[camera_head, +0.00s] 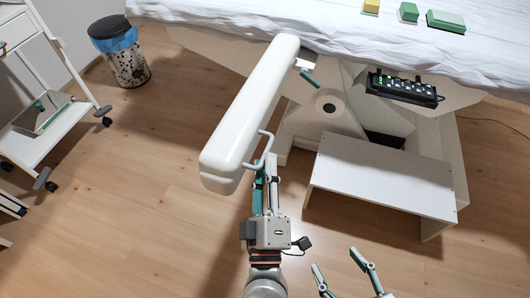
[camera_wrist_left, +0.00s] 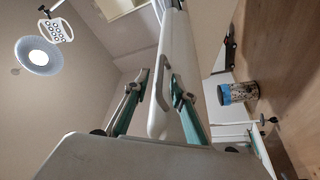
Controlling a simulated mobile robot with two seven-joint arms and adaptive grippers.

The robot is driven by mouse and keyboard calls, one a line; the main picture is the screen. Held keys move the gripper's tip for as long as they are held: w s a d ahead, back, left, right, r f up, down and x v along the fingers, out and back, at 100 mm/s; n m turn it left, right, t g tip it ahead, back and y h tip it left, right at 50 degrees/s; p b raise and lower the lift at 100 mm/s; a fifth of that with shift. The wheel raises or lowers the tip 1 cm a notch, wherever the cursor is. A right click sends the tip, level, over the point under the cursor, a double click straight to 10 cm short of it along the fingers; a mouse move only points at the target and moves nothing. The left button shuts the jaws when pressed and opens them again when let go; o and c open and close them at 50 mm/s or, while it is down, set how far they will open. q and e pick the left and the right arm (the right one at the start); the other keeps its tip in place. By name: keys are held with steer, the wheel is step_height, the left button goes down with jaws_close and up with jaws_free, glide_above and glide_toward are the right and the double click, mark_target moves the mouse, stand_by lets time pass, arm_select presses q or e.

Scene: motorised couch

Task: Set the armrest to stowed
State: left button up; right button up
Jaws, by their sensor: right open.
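The armrest (camera_head: 250,115) is a long white padded bar beside the couch, running from near the couch edge out over the floor. A thin white loop handle (camera_head: 267,143) sticks out from its side near the outer end. My left gripper (camera_head: 265,160) is at this handle. In the left wrist view, the handle (camera_wrist_left: 158,115) of the armrest (camera_wrist_left: 178,50) lies between the two fingers of my left gripper (camera_wrist_left: 161,80), which stand apart. A small green lever (camera_head: 310,79) sits by the armrest's inner end. My right gripper (camera_head: 334,258) is open and empty over the floor.
The couch (camera_head: 330,22) has a white sheet with yellow and green blocks (camera_head: 409,12) on it. A black control box (camera_head: 402,88) hangs at its side. A white step (camera_head: 380,180) stands below. A bin (camera_head: 127,60) and a trolley (camera_head: 40,115) stand left. Floor between is clear.

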arm_select(q)
steer(key=shift+x, duration=1.75)
jaws_close()
steer(key=shift+a, duration=0.1)
